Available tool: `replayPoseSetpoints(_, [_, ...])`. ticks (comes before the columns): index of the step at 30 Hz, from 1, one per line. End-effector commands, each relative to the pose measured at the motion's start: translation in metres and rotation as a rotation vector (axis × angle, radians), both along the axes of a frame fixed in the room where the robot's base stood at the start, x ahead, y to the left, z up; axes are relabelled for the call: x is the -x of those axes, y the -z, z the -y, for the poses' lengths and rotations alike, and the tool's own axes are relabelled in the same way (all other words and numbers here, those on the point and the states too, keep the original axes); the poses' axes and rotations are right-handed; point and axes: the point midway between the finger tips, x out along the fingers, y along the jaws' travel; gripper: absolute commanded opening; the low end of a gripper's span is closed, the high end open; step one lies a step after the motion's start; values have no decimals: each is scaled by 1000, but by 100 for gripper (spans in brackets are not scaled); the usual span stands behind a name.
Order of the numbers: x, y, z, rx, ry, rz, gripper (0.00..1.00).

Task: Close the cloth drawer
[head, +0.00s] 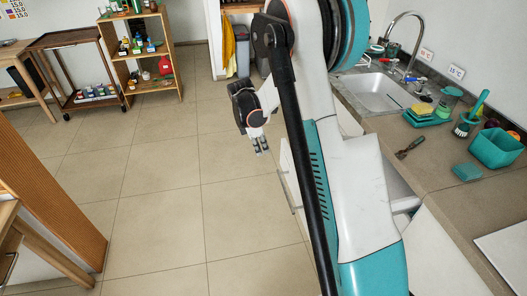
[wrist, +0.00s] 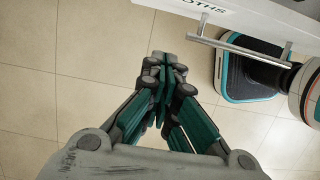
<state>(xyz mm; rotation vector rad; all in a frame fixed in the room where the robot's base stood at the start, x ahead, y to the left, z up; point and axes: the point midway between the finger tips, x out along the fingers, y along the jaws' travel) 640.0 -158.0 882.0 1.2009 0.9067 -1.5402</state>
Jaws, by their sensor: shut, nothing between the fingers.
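The cloth drawer shows in the wrist view as a white front (wrist: 285,18) across the top right, with lettering ending in "OTHS" and a metal bar handle (wrist: 240,46). In the head view, part of a white drawer front (head: 287,158) stands out from the counter into the aisle, with a thin handle beside it. My arm hides most of this drawer. My gripper (head: 262,151) hangs over the floor just left of the drawer front, fingers pointing down. In the wrist view its fingers (wrist: 172,62) are together and empty, apart from the handle.
The counter (head: 430,165) runs along the right with a sink (head: 380,92), a brush, a sponge and a teal tub (head: 496,148). A wooden shelf (head: 150,60) and a cart stand at the back left. The tiled floor (head: 150,190) in the middle is clear.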

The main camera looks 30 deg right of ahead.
Motion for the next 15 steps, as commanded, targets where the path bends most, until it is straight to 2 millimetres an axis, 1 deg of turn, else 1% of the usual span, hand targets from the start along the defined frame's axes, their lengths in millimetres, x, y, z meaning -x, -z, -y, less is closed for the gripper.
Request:
replayPoseSetpoints(1, [0, 13, 3, 0, 1, 0, 0])
replayPoseSetpoints(3, [1, 27, 6, 0, 2, 0, 0])
replayPoseSetpoints(11, [5, 76, 18, 0, 2, 0, 0])
replayPoseSetpoints(12, [6, 79, 22, 0, 3, 1, 0])
replayPoseSetpoints(15, [11, 76, 37, 0, 5, 1, 0])
